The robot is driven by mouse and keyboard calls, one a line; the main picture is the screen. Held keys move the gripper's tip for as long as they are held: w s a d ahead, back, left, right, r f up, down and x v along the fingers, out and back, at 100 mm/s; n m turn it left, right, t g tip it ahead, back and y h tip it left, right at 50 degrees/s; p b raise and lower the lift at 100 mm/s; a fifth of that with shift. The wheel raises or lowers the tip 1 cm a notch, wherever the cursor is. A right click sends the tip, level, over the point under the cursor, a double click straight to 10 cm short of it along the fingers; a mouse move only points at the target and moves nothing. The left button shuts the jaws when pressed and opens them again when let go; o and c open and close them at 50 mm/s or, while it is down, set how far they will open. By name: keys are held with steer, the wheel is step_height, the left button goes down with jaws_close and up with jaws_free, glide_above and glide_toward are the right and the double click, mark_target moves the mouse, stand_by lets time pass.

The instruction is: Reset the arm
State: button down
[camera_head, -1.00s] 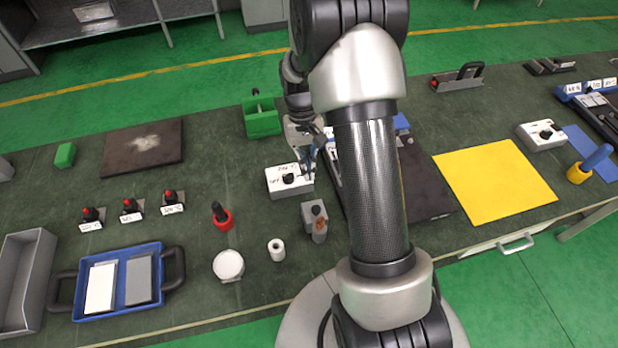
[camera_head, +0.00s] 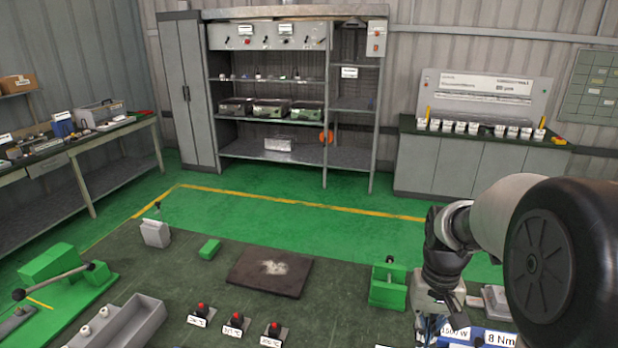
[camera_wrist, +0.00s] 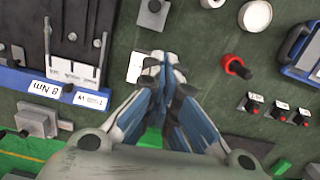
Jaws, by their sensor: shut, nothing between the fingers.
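My gripper (camera_wrist: 166,65) is shut and empty in the wrist view, its blue and grey fingers together above the dark green bench. A white box (camera_wrist: 135,68) shows just beside the fingertips, partly hidden by them. In the head view, my arm comes in from the right and my gripper (camera_head: 438,300) hangs low over the bench, its tips not clear there. A green block-shaped holder (camera_head: 388,288) stands close to its left.
A dark plate (camera_head: 268,272), a grey bin (camera_head: 125,322) and several red-knobbed switches (camera_head: 236,322) are on the bench. The wrist view shows a red-based tool (camera_wrist: 237,66) and a blue tray (camera_wrist: 300,55). Green floor and shelves (camera_head: 290,155) lie beyond the bench.

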steer(key=s+a+r+n+t+b, duration=0.1)
steer(key=s+a+r+t, duration=0.2)
steer(key=s, duration=0.6)
steer(key=s+a+r+n+t+b, duration=0.1)
steer(key=s+a+r+t, duration=0.2)
steer(key=s, duration=0.6)
steer(key=a+r, duration=0.2)
steer(key=a, duration=0.1)
steer(key=shift+r+b, duration=0.25)
steer(key=shift+b, duration=0.05)
stand_by(1.5)
